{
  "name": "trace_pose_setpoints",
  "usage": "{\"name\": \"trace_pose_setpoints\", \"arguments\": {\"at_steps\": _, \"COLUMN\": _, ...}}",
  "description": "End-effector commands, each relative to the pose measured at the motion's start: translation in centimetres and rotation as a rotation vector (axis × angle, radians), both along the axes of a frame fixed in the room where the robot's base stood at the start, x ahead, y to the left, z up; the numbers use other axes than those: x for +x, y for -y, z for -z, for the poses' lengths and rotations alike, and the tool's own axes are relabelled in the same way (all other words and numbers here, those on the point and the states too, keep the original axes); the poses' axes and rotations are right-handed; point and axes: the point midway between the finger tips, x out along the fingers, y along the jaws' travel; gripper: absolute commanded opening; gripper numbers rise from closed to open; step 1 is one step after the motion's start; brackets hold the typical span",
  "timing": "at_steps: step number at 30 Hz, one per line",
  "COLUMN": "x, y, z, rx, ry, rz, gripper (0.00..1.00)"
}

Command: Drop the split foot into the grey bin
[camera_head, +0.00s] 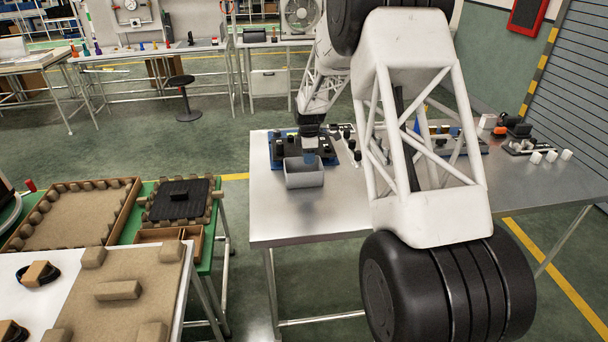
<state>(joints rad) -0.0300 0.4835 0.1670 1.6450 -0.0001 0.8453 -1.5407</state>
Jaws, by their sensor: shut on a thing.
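The grey bin (304,175) is a small open box near the left part of the steel table, toward its back edge. I cannot tell how high the gripper is above the bin's rim.
A blue tray (287,142) with black parts stands right behind the bin. Small black parts (347,133) lie to its right. White pieces (551,156) lie at the table's far right. The steel table (285,220) is clear in front of the bin.

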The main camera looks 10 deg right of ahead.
Motion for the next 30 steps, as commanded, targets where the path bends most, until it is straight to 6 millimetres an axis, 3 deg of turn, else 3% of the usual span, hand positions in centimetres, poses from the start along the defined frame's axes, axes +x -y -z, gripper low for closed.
{"name": "trace_pose_setpoints", "arguments": {"at_steps": 9, "x": 0.0, "y": 0.0, "z": 1.9, "rx": 0.000, "ry": -0.002, "rz": 0.000, "gripper": 0.00}}
{"name": "trace_pose_setpoints", "arguments": {"at_steps": 20, "x": 0.0, "y": 0.0, "z": 2.1, "rx": 0.000, "ry": -0.001, "rz": 0.000, "gripper": 0.00}}
{"name": "trace_pose_setpoints", "arguments": {"at_steps": 21, "x": 0.0, "y": 0.0, "z": 2.1, "rx": 0.000, "ry": -0.001, "rz": 0.000, "gripper": 0.37}}
{"name": "trace_pose_setpoints", "arguments": {"at_steps": 26, "x": 0.0, "y": 0.0, "z": 2.1, "rx": 0.000, "ry": -0.001, "rz": 0.000, "gripper": 0.61}}
{"name": "trace_pose_setpoints", "arguments": {"at_steps": 30, "x": 0.0, "y": 0.0, "z": 2.1, "rx": 0.000, "ry": -0.001, "rz": 0.000, "gripper": 0.62}}
